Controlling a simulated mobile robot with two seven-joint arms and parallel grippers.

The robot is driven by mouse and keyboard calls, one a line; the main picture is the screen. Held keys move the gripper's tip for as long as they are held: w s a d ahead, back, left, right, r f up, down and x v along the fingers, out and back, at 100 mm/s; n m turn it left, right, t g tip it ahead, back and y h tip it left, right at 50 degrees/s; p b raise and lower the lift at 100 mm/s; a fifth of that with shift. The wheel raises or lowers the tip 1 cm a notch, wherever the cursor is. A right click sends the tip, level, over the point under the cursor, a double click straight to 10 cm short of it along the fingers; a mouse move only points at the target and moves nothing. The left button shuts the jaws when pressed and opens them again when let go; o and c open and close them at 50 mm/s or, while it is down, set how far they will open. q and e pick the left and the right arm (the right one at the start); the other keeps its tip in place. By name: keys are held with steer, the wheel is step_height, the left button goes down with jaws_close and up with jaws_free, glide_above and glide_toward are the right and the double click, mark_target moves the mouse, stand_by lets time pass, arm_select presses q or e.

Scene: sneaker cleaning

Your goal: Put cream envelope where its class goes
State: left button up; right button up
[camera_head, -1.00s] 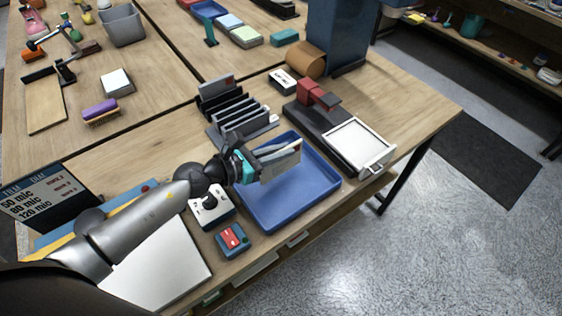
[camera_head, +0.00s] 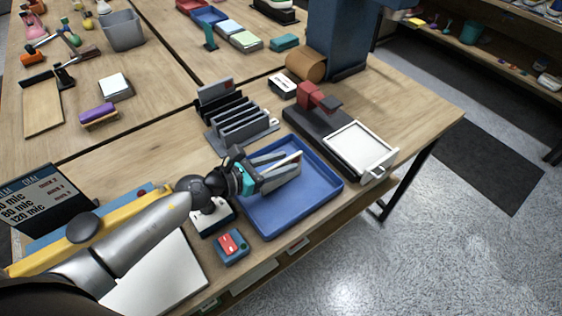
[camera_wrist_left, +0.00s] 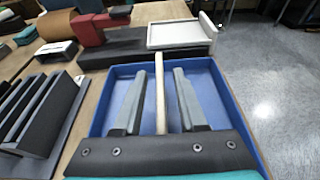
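The cream envelope (camera_wrist_left: 160,95) shows edge-on as a thin pale strip in the left wrist view. In the head view it is a pale edge (camera_head: 290,160) over the blue tray (camera_head: 322,198). My left gripper (camera_head: 286,165) is at the tray's left part, pointing right across it. Its two grey fingers stand apart with the envelope between them. In the left wrist view, blue tray floor shows on both sides of the envelope, between it and each finger (camera_wrist_left: 162,80). I cannot tell whether the envelope's lower edge touches the tray. My right gripper is not in view.
A dark slotted rack (camera_head: 240,122) stands just behind the tray. A red and black device with a white framed plate (camera_head: 360,146) is to the right. A white-topped device (camera_head: 212,216) and a small blue box with a red top (camera_head: 232,246) lie near the front edge.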

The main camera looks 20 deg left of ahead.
arm_select(q)
steer(key=shift+r, duration=0.1)
steer(key=shift+s+a+r, duration=0.1)
steer(key=shift+b+v, duration=0.65)
steer(key=shift+v, duration=5.2)
steer(key=shift+r, duration=0.1)
